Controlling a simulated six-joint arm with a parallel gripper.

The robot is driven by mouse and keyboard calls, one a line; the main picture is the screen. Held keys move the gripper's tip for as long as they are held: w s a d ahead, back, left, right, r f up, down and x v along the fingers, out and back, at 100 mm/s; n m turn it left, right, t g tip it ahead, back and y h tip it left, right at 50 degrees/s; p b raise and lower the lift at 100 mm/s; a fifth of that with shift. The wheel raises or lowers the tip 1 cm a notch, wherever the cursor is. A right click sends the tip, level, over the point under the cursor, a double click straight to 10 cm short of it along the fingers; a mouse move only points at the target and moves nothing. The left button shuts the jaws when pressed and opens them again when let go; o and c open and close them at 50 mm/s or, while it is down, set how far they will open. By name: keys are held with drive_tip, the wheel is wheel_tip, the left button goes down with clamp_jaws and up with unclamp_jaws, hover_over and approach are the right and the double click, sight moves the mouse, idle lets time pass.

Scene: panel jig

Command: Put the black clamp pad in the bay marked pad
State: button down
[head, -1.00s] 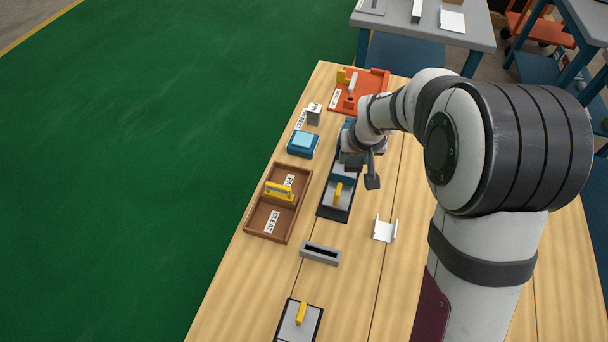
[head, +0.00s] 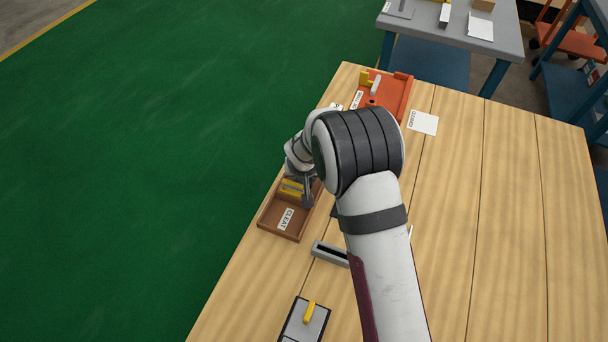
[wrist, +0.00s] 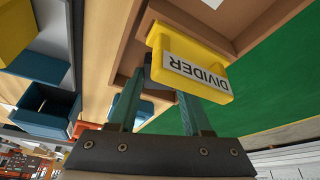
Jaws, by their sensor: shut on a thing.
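The brown wooden tray (head: 268,222) lies at the bench's left edge. Its CLEAT bay label (head: 286,217) shows; the other bay's label is hidden by my arm in the head view. A yellow divider (head: 291,188) stands across the tray, and it fills the middle of the wrist view (wrist: 190,68). My gripper (head: 307,200) is low over the tray's far part, close to the divider. In the wrist view its teal fingers are shut on a dark block, the black clamp pad (wrist: 147,72), mostly hidden behind the divider. I cannot tell whether the pad touches the tray floor.
An orange fixture (head: 398,95) stands at the far end, with a white card (head: 423,122) to its right. A grey slotted block (head: 330,253) and a plate with a yellow handle (head: 307,318) lie nearer. Blue holders (wrist: 45,110) show in the wrist view. The bench's right side is clear.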

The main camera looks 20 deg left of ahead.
drive_tip(key=shift+c, duration=1.7)
unclamp_jaws()
drive_tip(key=shift+f, duration=0.1)
